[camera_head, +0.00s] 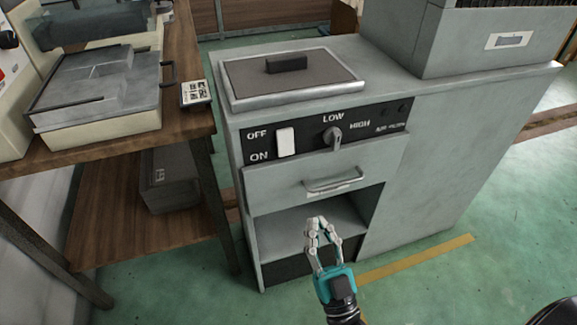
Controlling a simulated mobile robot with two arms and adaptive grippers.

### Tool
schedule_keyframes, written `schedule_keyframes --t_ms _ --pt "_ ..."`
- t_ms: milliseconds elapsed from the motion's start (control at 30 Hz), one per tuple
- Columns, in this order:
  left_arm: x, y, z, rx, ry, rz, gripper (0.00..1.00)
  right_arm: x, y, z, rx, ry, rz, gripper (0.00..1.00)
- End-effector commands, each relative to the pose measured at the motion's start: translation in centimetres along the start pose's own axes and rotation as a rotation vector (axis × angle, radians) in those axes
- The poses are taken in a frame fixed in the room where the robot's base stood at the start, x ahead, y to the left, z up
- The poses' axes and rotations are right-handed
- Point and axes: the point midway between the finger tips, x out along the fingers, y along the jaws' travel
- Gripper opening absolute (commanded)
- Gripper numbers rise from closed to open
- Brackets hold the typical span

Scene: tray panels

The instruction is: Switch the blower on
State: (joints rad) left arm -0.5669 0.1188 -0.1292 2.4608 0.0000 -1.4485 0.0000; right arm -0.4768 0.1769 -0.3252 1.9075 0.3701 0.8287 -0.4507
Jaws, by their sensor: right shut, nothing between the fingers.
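The grey blower cabinet (458,150) stands in the middle, with a dark control strip along the top of its front. A white rocker switch (286,142) sits on the strip, beside the labels OFF above and ON below. I cannot tell which way the rocker is tipped. My left gripper is not in view.
A drawer with a bar handle (334,182) lies below the control strip. A lidded tray panel (290,77) is on the cabinet top. A wooden table (190,122) with grey equipment stands close at the left. Green floor is free in front.

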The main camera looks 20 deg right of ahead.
Motion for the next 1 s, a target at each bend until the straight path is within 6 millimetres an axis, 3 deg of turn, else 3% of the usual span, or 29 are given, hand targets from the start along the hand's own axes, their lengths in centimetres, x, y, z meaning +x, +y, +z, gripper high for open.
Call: schedule_keyframes --t_ms 367,533,1000 --pt "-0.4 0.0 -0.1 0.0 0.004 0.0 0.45 0.1 0.1 -0.5 0.002 0.015 0.006 0.0" --pt "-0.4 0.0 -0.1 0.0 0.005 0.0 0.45 1.2 0.1 -0.5 0.003 0.018 0.007 0.0" --pt "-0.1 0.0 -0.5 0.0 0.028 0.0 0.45 10.7 0.2 -0.5 0.003 0.019 0.007 0.0"
